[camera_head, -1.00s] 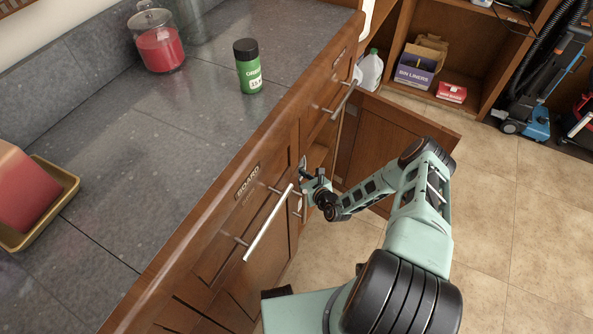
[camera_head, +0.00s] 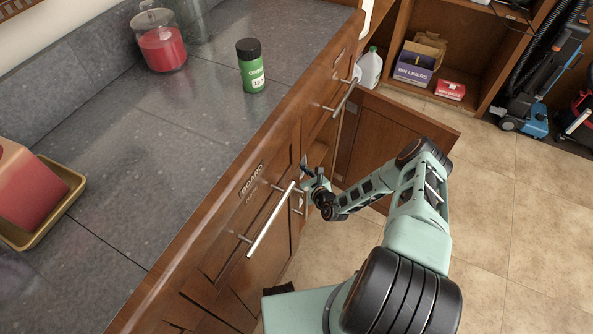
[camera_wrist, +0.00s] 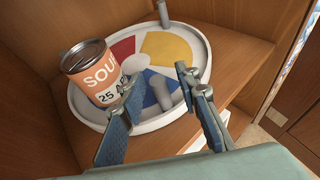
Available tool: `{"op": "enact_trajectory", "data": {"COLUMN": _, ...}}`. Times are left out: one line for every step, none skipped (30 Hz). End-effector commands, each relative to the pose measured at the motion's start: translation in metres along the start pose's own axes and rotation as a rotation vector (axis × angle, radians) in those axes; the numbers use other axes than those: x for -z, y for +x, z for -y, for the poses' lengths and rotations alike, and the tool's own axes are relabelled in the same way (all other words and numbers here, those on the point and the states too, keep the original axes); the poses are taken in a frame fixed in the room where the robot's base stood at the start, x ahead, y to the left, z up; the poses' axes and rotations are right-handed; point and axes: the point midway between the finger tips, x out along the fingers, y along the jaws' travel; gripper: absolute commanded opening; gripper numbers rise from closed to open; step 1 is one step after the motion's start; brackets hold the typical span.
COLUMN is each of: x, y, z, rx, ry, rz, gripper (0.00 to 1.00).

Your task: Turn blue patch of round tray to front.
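The round tray (camera_wrist: 196,48) shows in the wrist view on a wooden shelf inside the cabinet. It has a pale rim and coloured patches. The yellow patch (camera_wrist: 167,47) is toward the back right, and a red patch (camera_wrist: 124,48) is at the back left. My gripper (camera_wrist: 157,80) is open over the tray's near side; contact with the peg cannot be told. In the head view my gripper (camera_head: 308,178) is at the cabinet opening.
An orange soup can (camera_wrist: 91,72) stands on the tray's left, close to my left finger. Another grey peg (camera_wrist: 163,14) is at the back. Cabinet walls close in on both sides. The open cabinet door (camera_head: 392,137) is beyond my arm.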

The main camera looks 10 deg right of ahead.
Motion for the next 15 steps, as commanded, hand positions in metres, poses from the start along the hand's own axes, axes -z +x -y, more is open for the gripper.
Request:
{"op": "enact_trajectory", "data": {"x": 0.000, "y": 0.000, "z": 0.000, "rx": 0.000, "ry": 0.000, "rz": 0.000, "gripper": 0.30}}
{"op": "enact_trajectory", "data": {"x": 0.000, "y": 0.000, "z": 0.000, "rx": -0.001, "ry": 0.000, "rz": 0.000, "gripper": 0.30}}
{"op": "enact_trajectory", "data": {"x": 0.000, "y": 0.000, "z": 0.000, "rx": -0.001, "ry": 0.000, "rz": 0.000, "gripper": 0.30}}
{"op": "enact_trajectory", "data": {"x": 0.000, "y": 0.000, "z": 0.000, "rx": -0.001, "ry": 0.000, "rz": -0.001, "gripper": 0.30}}
{"op": "enact_trajectory", "data": {"x": 0.000, "y": 0.000, "z": 0.000, "rx": -0.001, "ry": 0.000, "rz": -0.001, "gripper": 0.30}}
{"op": "enact_trajectory", "data": {"x": 0.000, "y": -0.001, "z": 0.000, "rx": -0.001, "ry": 0.000, "rz": -0.001, "gripper": 0.30}}
{"op": "enact_trajectory", "data": {"x": 0.000, "y": -0.002, "z": 0.000, "rx": -0.001, "ry": 0.000, "rz": -0.001, "gripper": 0.30}}
{"op": "enact_trajectory", "data": {"x": 0.000, "y": -0.004, "z": -0.001, "rx": -0.001, "ry": 0.000, "rz": -0.001, "gripper": 0.30}}
{"op": "enact_trajectory", "data": {"x": 0.001, "y": -0.007, "z": -0.001, "rx": -0.002, "ry": 0.001, "rz": -0.002, "gripper": 0.30}}
{"op": "enact_trajectory", "data": {"x": 0.001, "y": -0.009, "z": 0.000, "rx": -0.001, "ry": 0.001, "rz": -0.002, "gripper": 0.30}}
{"op": "enact_trajectory", "data": {"x": 0.001, "y": -0.013, "z": 0.000, "rx": -0.001, "ry": 0.001, "rz": -0.002, "gripper": 0.30}}
{"op": "enact_trajectory", "data": {"x": 0.001, "y": -0.018, "z": 0.000, "rx": -0.001, "ry": 0.001, "rz": -0.002, "gripper": 0.30}}
{"op": "enact_trajectory", "data": {"x": 0.001, "y": -0.023, "z": 0.000, "rx": -0.001, "ry": 0.001, "rz": -0.002, "gripper": 0.30}}
{"op": "enact_trajectory", "data": {"x": 0.000, "y": -0.028, "z": 0.000, "rx": -0.001, "ry": 0.002, "rz": -0.002, "gripper": 0.30}}
{"op": "enact_trajectory", "data": {"x": 0.000, "y": -0.035, "z": 0.000, "rx": 0.000, "ry": 0.002, "rz": -0.002, "gripper": 0.30}}
